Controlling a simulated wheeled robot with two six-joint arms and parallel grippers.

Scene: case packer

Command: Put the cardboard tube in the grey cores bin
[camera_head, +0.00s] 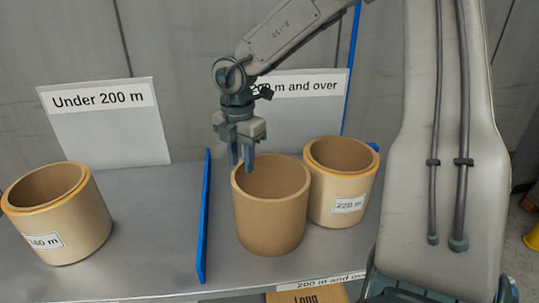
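A plain brown cardboard tube (270,218) with no label stands upright on the grey shelf, open at the top. My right gripper (242,165) hangs over its left rim, fingers pointing down. The fingers are a little apart with a gap between them, so it looks open. The right fingertip overlaps the tube's rim in the picture; I cannot tell if it touches. My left gripper is not in view. No grey cores bin is in view.
A roll labelled 220 m (340,190) stands close against the tube's right side. A roll labelled 180 m (75,225) stands at left. A blue divider (204,225) separates the sides. Signs "Under 200 m" (104,125) and "200 m and over" (310,105) stand behind.

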